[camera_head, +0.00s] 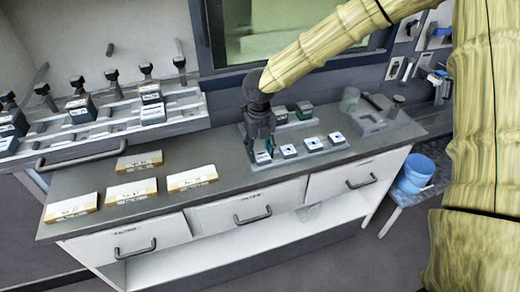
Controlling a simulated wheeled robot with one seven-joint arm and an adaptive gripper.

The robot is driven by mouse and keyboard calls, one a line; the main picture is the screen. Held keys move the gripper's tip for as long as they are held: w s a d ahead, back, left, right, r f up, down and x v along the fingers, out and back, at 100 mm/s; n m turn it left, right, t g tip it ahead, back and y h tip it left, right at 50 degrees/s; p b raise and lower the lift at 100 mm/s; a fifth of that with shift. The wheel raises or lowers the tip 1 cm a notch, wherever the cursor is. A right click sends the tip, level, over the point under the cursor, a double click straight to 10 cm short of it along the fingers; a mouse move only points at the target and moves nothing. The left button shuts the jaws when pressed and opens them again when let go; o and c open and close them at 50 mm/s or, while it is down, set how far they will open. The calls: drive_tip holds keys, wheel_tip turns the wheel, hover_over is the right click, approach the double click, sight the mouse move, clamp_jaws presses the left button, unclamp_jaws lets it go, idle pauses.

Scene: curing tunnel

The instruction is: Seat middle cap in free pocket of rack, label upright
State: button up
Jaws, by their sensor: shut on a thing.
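My gripper (260,150) points down over the left end of a pale grey rack (258,168) on the counter. It is shut on a small white-topped cap (262,157), largely hidden by the fingers. I cannot tell whether this cap touches the rack, and its label cannot be read. Three white caps with dark marks, the nearest one (288,151), stand in a row to its right on the rack.
Several cream labelled boxes (192,178) lie on the counter to the left. A stepped grey stand (185,118) with dark-knobbed parts is behind them. A clear cup (350,98) and a grey fixture (368,123) stand right.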

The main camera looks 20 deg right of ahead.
drive_tip(key=shift+f, duration=0.25)
drive_tip(key=o, duration=1.1)
wheel_tip(320, 180, up, 12)
drive_tip(key=shift+w, duration=0.1)
idle(0.4)
